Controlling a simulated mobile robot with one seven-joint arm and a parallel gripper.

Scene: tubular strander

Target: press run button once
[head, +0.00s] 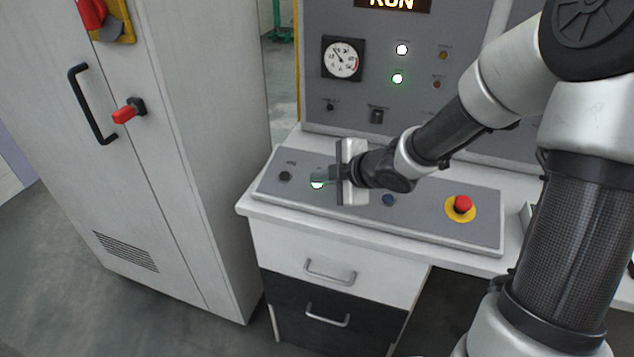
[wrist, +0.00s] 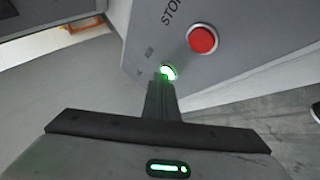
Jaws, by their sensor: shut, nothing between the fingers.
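The run button is a green lit button (head: 317,185) on the sloped grey desk panel (head: 425,215). It also shows in the wrist view (wrist: 169,71), glowing just past the fingertips. My gripper (head: 320,175) is shut and empty, its fingertips right at the green button. In the wrist view my gripper (wrist: 162,80) covers the near edge of the button. I cannot tell whether the fingertips touch it. A red button (wrist: 203,39) marked STOP sits beside it in the wrist view; my gripper hides it in the head view.
A black knob (head: 285,176) is left of the green button. A blue button (head: 389,200) and a red mushroom button (head: 462,204) on yellow are to the right. The upright panel behind has a gauge (head: 343,59), lit lamps and a RUN sign (head: 391,4). A grey cabinet (head: 190,130) stands left.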

